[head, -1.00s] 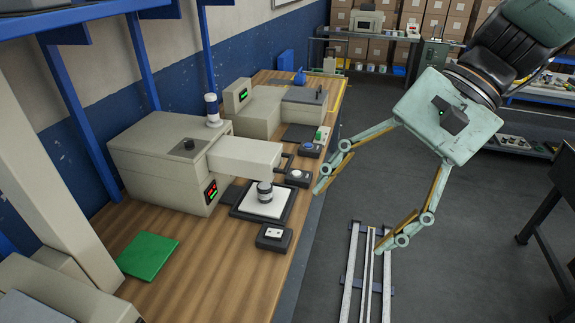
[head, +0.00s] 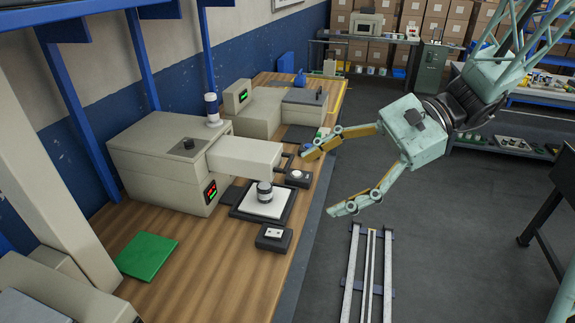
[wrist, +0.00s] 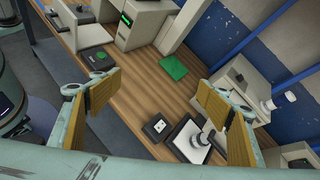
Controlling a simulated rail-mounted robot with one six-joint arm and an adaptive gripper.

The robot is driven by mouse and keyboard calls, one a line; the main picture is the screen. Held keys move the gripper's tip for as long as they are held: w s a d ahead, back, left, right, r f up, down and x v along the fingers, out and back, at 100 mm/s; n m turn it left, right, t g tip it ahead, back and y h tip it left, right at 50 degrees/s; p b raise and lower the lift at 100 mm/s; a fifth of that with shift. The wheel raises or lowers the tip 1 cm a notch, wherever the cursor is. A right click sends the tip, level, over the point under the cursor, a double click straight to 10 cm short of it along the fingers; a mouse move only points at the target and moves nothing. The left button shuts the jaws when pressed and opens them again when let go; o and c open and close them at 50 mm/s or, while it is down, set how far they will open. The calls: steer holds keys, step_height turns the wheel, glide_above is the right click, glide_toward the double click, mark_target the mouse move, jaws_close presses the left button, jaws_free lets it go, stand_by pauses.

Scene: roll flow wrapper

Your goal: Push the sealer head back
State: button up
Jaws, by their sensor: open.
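The sealer is a beige machine (head: 160,160) on the wooden bench, with a red-lit display on its front. Its box-shaped head (head: 245,158) juts out to the right, with a dark handle (head: 288,160) at its end. Under the head a silver-and-dark cylinder (head: 265,192) stands on a white plate with a black frame (head: 240,211). The cylinder also shows in the wrist view (wrist: 200,139). My gripper (head: 318,183) is open and empty, its fingers pointing left at the bench's right edge. The upper finger overlaps the area near the handle; I cannot tell whether they touch.
Button boxes (head: 274,237) (head: 298,178) sit along the bench edge. A green mat (head: 147,256) lies at the near left. Another beige machine (head: 255,112) stands behind the sealer. Floor rails (head: 368,275) lie right of the bench. The grey floor beside them is clear.

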steer(key=w+f+m+t+y+b, duration=0.15)
steer(key=w+f+m+y, duration=0.35)
steer(key=w, duration=0.7)
steer(key=m+t, duration=0.5)
glide_toward(289, 162)
steer(key=d+f, duration=0.1)
steer(key=d, duration=0.3)
steer(key=shift+s+a+f+y, duration=0.1)
steer(key=shift+s+a+y, duration=0.1)
steer(key=shift+s+y, duration=0.1)
steer(key=shift+a+n, duration=0.1)
steer(key=shift+n, duration=0.2)
steer(key=shift+b+x, duration=1.3)
steer(key=shift+x, duration=5.45)
steer(key=shift+c, duration=0.2)
steer(key=c, duration=1.1)
